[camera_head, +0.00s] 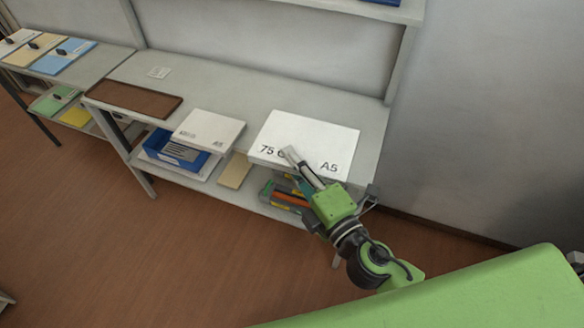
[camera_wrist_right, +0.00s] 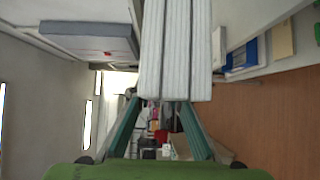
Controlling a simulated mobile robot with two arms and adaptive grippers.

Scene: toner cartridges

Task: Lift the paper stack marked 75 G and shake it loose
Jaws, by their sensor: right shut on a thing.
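The paper stack marked 75 G and A5 (camera_head: 309,137) is a thick white block at the right end of the grey bench, its front edge at the bench's front. My right gripper (camera_head: 296,160) comes in from the front right and is shut on the stack at its front edge, covering part of the print beside the 75. In the right wrist view, the layered stack edges (camera_wrist_right: 176,50) fill the top middle between my green fingers (camera_wrist_right: 160,108). Whether the stack is clear of the bench cannot be told. My left gripper is not in view.
A smaller white stack marked A5 (camera_head: 209,130) lies to the left on the bench, with a brown tray (camera_head: 134,97) beyond it. A blue bin (camera_head: 175,152) and boxes (camera_head: 285,197) stand on the shelf below. The bench's back middle is clear.

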